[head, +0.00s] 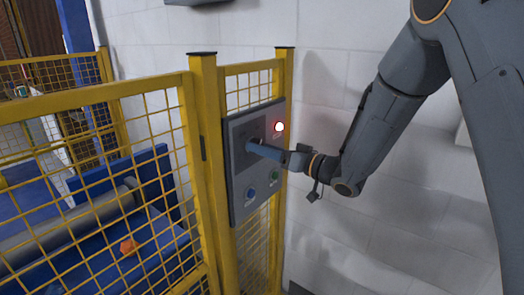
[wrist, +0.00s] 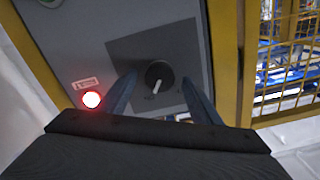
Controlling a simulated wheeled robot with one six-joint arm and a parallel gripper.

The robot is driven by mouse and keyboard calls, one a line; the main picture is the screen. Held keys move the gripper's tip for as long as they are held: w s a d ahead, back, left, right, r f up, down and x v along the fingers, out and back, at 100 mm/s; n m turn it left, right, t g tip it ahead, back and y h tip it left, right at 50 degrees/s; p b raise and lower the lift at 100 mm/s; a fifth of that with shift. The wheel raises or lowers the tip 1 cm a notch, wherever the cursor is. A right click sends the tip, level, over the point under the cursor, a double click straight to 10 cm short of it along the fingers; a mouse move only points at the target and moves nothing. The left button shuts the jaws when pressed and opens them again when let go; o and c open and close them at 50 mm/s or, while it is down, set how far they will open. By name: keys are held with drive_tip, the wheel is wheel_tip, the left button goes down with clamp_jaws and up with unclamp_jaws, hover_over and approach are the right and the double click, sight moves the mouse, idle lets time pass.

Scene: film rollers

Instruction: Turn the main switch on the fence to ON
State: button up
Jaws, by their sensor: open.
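The main switch (wrist: 159,77) is a round black knob with a white pointer line on a dark square plate (wrist: 140,50), seen in the wrist view. It sits on the grey control panel (head: 236,190) fixed to the yellow fence. My gripper (wrist: 160,85) is open, with one finger on each side of the knob. Contact with the knob cannot be told. In the head view my gripper (head: 252,148) reaches the panel from the right, and its fingers hide most of the knob. Any ON or OFF marks are too small to read.
A lit red lamp (head: 279,127) is at the panel's upper right. A white block wall (head: 350,240) is behind my arm.

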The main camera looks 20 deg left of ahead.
drive_tip(key=b+v, duration=0.1)
drive_tip(key=v, duration=0.5)
drive_tip(key=shift+s+d+b, duration=0.2)
drive_tip(key=shift+b, duration=0.2)
drive_tip(key=shift+w+f, duration=0.1)
